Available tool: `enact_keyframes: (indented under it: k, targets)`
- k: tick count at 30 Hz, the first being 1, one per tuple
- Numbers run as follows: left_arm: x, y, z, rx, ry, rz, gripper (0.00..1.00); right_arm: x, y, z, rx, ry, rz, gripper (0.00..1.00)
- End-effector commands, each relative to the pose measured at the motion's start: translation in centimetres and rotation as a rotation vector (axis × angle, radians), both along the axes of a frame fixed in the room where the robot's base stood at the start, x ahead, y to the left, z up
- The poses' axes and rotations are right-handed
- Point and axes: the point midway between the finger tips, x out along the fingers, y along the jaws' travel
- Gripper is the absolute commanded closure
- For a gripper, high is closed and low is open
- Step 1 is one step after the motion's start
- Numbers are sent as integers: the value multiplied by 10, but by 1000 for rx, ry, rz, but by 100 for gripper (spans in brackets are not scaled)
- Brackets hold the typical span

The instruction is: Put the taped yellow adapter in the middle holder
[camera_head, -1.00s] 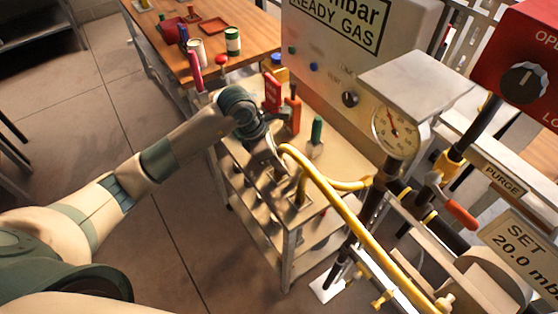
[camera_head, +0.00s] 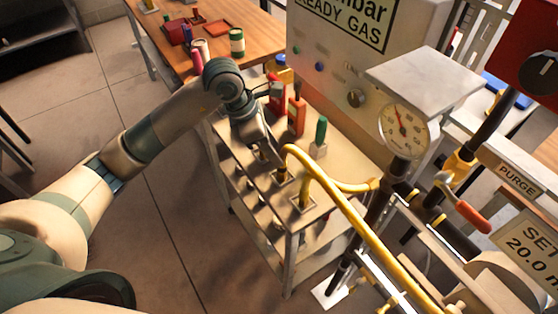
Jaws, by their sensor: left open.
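Two yellow hoses (camera_head: 345,215) run to the row of square holders on the beige cart top. One bends down so that its end, a yellow adapter (camera_head: 282,171), stands in or just over the middle holder (camera_head: 278,181); how deep it sits I cannot tell. The other hose end goes down at the front holder (camera_head: 304,204). No tape is clear on either at this size. My left gripper (camera_head: 277,157) is open, pointing down just behind and left of the bent hose end, close to it. My arm partly hides the far holder. My right gripper is out of view.
On the cart stand a green-handled tool (camera_head: 321,132) and an orange bottle-like thing (camera_head: 297,113). The gas panel (camera_head: 340,60), pressure gauge (camera_head: 403,131) and pipes crowd the right. A wooden table (camera_head: 255,32) with cans stands behind. Open floor lies to the left.

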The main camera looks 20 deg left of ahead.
Motion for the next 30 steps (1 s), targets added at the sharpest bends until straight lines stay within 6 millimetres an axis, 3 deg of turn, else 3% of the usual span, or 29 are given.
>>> enact_keyframes:
  k: [6, 12, 30]
  targets:
    - [-6, 12, 31, 1, -4, 1, 59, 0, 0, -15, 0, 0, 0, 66]
    - [-9, 17, 46, 0, 0, 0, 59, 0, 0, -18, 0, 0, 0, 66]
    - [-10, 18, 48, 0, 0, 0, 59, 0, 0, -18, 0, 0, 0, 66]
